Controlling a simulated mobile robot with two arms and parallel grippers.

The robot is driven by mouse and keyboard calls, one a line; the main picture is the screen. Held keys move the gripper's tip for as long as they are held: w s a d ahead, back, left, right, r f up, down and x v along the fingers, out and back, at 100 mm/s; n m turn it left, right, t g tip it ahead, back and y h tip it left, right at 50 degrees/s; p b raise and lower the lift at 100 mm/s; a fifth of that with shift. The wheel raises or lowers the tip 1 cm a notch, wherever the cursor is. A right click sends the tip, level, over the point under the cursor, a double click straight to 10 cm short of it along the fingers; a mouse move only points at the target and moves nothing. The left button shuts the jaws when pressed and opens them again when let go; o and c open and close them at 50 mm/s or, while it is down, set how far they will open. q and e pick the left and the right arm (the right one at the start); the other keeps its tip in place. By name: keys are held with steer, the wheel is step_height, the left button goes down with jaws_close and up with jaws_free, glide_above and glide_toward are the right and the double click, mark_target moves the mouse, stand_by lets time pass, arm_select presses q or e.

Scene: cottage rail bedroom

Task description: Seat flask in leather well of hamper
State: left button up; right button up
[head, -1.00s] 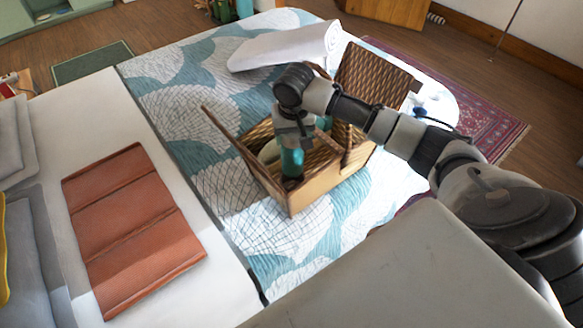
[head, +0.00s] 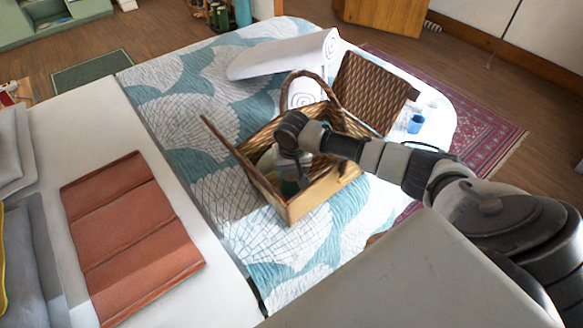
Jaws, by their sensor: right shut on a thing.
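The wicker hamper (head: 318,198) stands open on the bed, its lids raised at the left and the far right. My right gripper (head: 293,178) reaches down inside the near part of the hamper, shut on the flask (head: 289,187). Only a dark green part of the flask shows, low between the hamper walls. The leather well is hidden by my gripper and the hamper wall, so I cannot tell whether the flask is in it. My left gripper is out of view.
A pale rounded thing (head: 266,160) lies in the hamper beside my gripper. The hamper's arched handle (head: 308,73) stands behind my wrist. A blue cup (head: 415,124) is at the right.

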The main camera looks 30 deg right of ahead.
steer(key=o, duration=1.6)
steer(key=shift+c, duration=0.2)
steer(key=r, duration=0.4)
steer(key=s+r, duration=0.1)
steer(key=r, duration=0.7)
steer(key=shift+s+a, duration=0.15)
steer(key=shift+a, duration=0.15)
